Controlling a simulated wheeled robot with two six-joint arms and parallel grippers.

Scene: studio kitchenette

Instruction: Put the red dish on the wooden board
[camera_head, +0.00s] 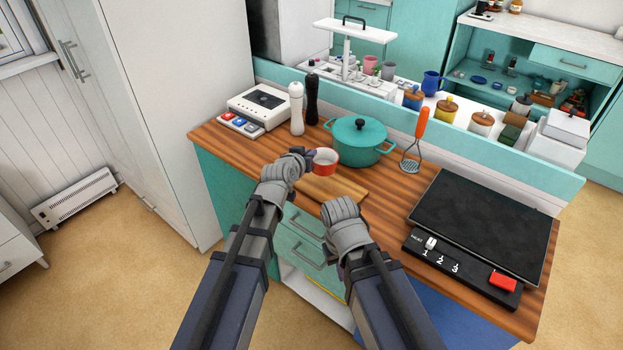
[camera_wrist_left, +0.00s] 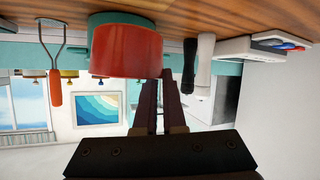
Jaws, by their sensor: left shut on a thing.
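The red dish (camera_head: 325,163), white inside, is upright at the far edge of the wooden board (camera_head: 342,193). My left gripper (camera_head: 308,157) is shut on the dish's left side. In the left wrist view, which is upside down, the red dish (camera_wrist_left: 126,52) is large beside the left gripper's fingers (camera_wrist_left: 160,92). I cannot tell whether the dish touches the board or hangs a little above it. The board lies flat at the counter's front edge, partly hidden by my arms. My right gripper (camera_head: 342,212) is in front of the board, its fingers hidden.
A teal lidded pot (camera_head: 358,142) stands close behind the dish. White and black mills (camera_head: 296,108) stand at the back left. A slotted masher (camera_head: 416,140) with an orange handle and a black hob (camera_head: 480,225) are to the right.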

